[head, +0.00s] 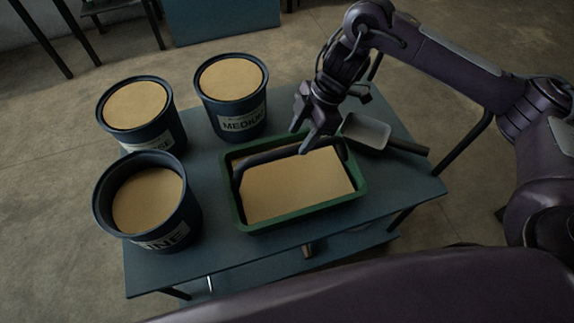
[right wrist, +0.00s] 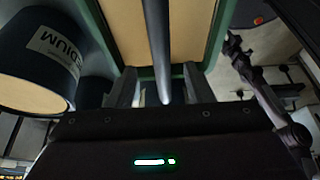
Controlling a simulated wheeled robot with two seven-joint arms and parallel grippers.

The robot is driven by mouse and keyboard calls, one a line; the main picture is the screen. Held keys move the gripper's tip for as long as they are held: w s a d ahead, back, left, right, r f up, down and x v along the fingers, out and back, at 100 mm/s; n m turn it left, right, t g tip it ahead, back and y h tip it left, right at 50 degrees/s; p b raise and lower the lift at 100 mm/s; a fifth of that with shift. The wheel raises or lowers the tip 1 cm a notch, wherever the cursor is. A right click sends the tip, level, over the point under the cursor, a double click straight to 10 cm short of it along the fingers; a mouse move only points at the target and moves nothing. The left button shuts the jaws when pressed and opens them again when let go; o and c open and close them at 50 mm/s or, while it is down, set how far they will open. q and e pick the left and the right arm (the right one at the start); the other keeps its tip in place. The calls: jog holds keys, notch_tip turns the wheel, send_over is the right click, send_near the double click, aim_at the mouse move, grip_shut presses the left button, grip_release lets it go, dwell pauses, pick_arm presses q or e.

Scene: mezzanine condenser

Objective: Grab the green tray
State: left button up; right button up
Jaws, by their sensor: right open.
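The green tray (head: 236,212) stands on the blue table and holds a flat tan fill. A dark bar (head: 268,156) runs along the far part of the tray; I cannot tell whether it is joined to the tray. My right gripper (head: 307,138) is open, at the tray's far side, with its fingers pointing down at the bar. In the right wrist view, the bar (right wrist: 157,40) runs between the two spread fingers of the gripper (right wrist: 160,90), and the green rim (right wrist: 214,38) shows beyond. I cannot tell whether the fingers touch the bar. My left gripper is out of view.
Three dark blue buckets with tan contents stand left of the tray: one marked MEDIUM (head: 241,123), one marked FINE (head: 165,238), and one farther back (head: 158,137). A grey scoop (head: 367,132) lies right of the tray. The table's (head: 405,188) right end is mostly bare.

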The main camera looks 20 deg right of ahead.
aim_at(289, 156)
jog(key=shift+x, duration=1)
jog(key=shift+s+a+f+b, duration=0.2)
jog(key=shift+a+f+b, duration=0.15)
jog(key=shift+f, duration=0.1)
jog(key=x, duration=0.3)
jog(key=shift+w+f, duration=0.1)
jog(key=shift+f, duration=0.2)
jog(key=shift+a+f, duration=0.2)
jog(key=shift+f, duration=0.25)
grip_shut()
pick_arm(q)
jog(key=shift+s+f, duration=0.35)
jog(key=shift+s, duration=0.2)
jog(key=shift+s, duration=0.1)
